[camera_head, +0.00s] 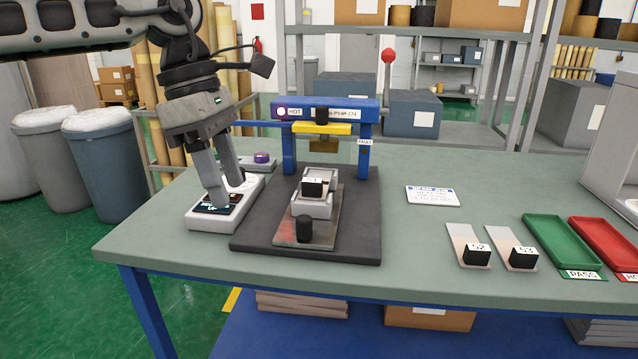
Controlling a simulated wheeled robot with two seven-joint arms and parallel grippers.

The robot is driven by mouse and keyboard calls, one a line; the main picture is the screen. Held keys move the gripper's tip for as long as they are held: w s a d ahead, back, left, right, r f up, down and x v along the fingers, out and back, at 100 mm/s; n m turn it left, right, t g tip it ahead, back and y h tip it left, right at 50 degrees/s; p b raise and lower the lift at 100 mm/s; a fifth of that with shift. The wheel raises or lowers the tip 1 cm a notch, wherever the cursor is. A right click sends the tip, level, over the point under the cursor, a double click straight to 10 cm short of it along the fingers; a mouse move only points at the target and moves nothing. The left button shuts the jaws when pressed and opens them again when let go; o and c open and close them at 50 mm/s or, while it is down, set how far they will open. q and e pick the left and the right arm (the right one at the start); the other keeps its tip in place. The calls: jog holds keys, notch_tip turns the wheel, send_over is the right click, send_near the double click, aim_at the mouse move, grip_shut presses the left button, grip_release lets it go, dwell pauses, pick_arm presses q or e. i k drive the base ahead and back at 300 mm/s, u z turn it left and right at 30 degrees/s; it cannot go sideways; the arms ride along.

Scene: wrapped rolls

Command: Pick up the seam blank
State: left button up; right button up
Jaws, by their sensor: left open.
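My left gripper (230,195) is open, with its fingers pointing down over a white control box (195,224) with a dark display, left of the press. I cannot tell whether the fingertips touch the box. Two pale flat strips with black numbered end blocks, which look like the seam blanks, lie on the table at right: one marked 52 (459,233) and one marked 53 (503,238). A similar black labelled block (313,188) sits in the metal fixture under the press; its number is hard to read. My right gripper is not in view.
The blue press (372,140) with a yellow bar stands on a dark base plate (350,245). A white card (432,196) lies on the table (400,275). A green PASS tray (561,241) and a red tray (607,242) are at right. The table between press and strips is mostly clear.

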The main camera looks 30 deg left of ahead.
aim_at(314, 186)
jog(key=i, duration=0.9)
